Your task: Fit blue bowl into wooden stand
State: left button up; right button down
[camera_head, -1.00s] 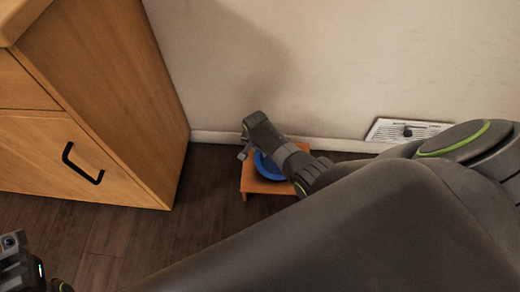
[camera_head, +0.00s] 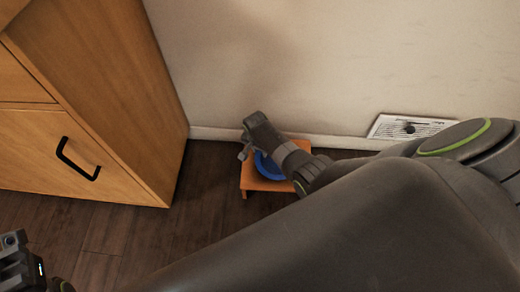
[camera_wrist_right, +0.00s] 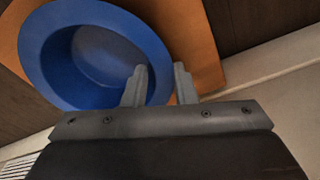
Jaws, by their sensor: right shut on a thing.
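The blue bowl (camera_head: 268,168) is at the orange-brown wooden stand (camera_head: 247,184), which is on the floor by the wall. My right gripper (camera_head: 245,152) reaches down over the bowl and hides part of it. In the right wrist view, the gripper (camera_wrist_right: 160,85) is shut on the bowl's rim, one finger inside and one outside. There the bowl (camera_wrist_right: 95,60) lies over the stand's flat top (camera_wrist_right: 195,35). I cannot tell whether it is seated in the stand. Part of my left arm's end (camera_head: 20,265) shows at the lower left; its fingertips are not clear.
A wooden cabinet (camera_head: 110,100) with a black handle (camera_head: 75,160) stands left of the stand. The wall (camera_head: 320,70) with a white vent (camera_head: 410,127) is close behind. Dark floor (camera_head: 120,235) is clear in front of the cabinet. My right arm covers the lower right.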

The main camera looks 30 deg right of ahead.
jog(key=shift+f+b, duration=0.55)
jog(key=shift+f, duration=0.2)
jog(key=c, duration=1.1)
grip_release()
